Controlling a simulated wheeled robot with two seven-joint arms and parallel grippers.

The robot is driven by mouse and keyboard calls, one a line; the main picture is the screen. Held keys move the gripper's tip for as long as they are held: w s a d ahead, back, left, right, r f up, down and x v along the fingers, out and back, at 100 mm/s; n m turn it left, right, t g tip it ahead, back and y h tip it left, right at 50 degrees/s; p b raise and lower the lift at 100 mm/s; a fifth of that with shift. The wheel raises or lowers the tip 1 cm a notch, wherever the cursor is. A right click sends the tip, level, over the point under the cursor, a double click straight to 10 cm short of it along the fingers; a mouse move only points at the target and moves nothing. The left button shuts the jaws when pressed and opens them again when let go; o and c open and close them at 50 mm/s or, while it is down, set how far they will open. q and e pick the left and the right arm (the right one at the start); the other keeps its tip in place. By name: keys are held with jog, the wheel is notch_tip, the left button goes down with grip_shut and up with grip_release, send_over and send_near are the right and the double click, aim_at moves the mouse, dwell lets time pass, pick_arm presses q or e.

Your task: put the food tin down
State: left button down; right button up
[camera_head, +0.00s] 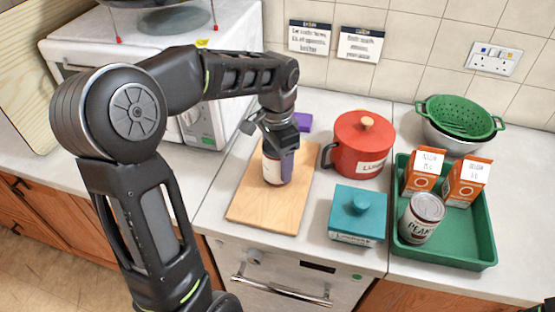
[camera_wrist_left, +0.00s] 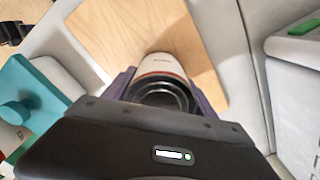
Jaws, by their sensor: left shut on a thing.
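My left gripper (camera_head: 280,143) is shut on a food tin (camera_head: 272,167), a white and red-brown cylinder. The tin is upright over the wooden board (camera_head: 247,207). I cannot tell whether its base touches the board. In the left wrist view the tin (camera_wrist_left: 161,68) sits between the fingers, its dark ringed end toward the camera, with the board (camera_wrist_left: 110,28) beyond it. Part of the tin is hidden by the fingers in the head view.
Right of the board stand a red lidded pot (camera_head: 350,160) and a teal lidded box (camera_head: 352,226). A green tray (camera_head: 490,240) holds two orange cartons (camera_head: 467,190) and another tin (camera_head: 421,217). The board's front is bare.

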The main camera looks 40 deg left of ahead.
pick_arm(q)
jog(key=shift+c, duration=1.4)
grip_release()
jog(key=shift+r, duration=0.1)
jog(key=shift+r, duration=0.15)
notch_tip(320, 180, up, 9)
jog(key=shift+f, duration=0.1)
notch_tip(320, 180, up, 2)
jog(key=shift+r+p, duration=0.1)
jog(key=shift+p, duration=0.65)
jog(key=shift+r+p, duration=0.3)
jog(key=shift+r, duration=0.15)
jog(key=shift+o, duration=0.4)
jog(key=shift+f, duration=0.1)
